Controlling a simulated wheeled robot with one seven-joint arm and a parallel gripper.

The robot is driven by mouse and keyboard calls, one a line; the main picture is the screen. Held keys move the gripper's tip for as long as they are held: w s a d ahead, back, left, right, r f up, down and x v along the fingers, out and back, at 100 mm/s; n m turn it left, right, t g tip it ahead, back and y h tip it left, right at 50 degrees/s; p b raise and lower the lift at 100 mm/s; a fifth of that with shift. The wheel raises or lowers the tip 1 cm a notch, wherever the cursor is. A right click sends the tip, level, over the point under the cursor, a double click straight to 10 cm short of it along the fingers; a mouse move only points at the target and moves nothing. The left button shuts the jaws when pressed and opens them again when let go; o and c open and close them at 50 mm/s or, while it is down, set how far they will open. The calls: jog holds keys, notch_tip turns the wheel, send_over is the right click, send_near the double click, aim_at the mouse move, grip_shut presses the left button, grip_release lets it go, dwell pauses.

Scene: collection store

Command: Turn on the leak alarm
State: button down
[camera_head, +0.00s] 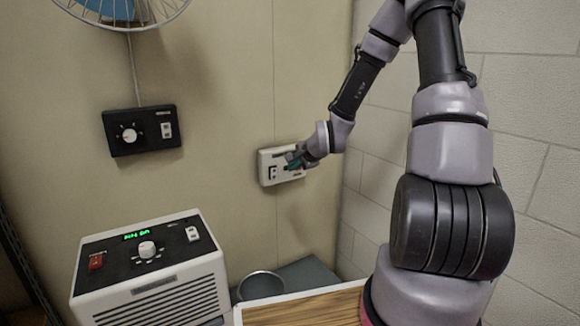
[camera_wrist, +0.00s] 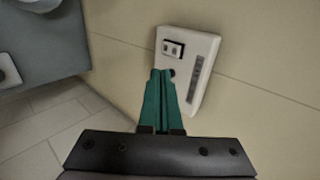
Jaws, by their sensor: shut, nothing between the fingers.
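A white wall box (camera_head: 268,176) with a small switch is mounted on the beige wall; no label can be read, but it may be the leak alarm. In the wrist view the box (camera_wrist: 202,50) shows a rocker switch (camera_wrist: 173,48) in a dark frame, a dark round part and a slotted grey strip. My gripper (camera_head: 290,161) is at the front of the box, covering part of its face. In the wrist view the teal fingers of my gripper (camera_wrist: 164,73) are together and empty. Their tips overlap the box just below the switch; I cannot tell whether they touch it.
A black control box (camera_head: 142,130) with a white dial hangs left on the wall, below a fan (camera_head: 125,12). A white appliance (camera_head: 150,283) with a green display stands lower left. A round metal container (camera_head: 262,286) and a wooden surface (camera_head: 305,308) are below. A block wall (camera_head: 530,95) bounds the right.

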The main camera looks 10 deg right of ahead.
aim_at(274, 168)
jog(key=shift+w+a+f, duration=0.5)
jog(key=shift+w+f, duration=0.2)
jog(key=shift+w, duration=0.9)
jog(key=shift+w+a+f, duration=0.55)
jog(key=shift+w+f, duration=0.2)
jog(key=shift+w, duration=0.8)
jog(key=shift+w+a+f, duration=0.5)
jog(key=shift+w+f, duration=0.2)
jog(key=shift+w, duration=0.9)
jog(key=shift+w+a+r, duration=0.2)
jog(key=shift+w+r, duration=0.05)
jog(key=shift+w, duration=0.3)
jog(key=shift+r, duration=0.15)
jog(key=shift+r, duration=0.65)
jog(key=shift+s+d, duration=0.1)
jog(key=shift+s, duration=0.05)
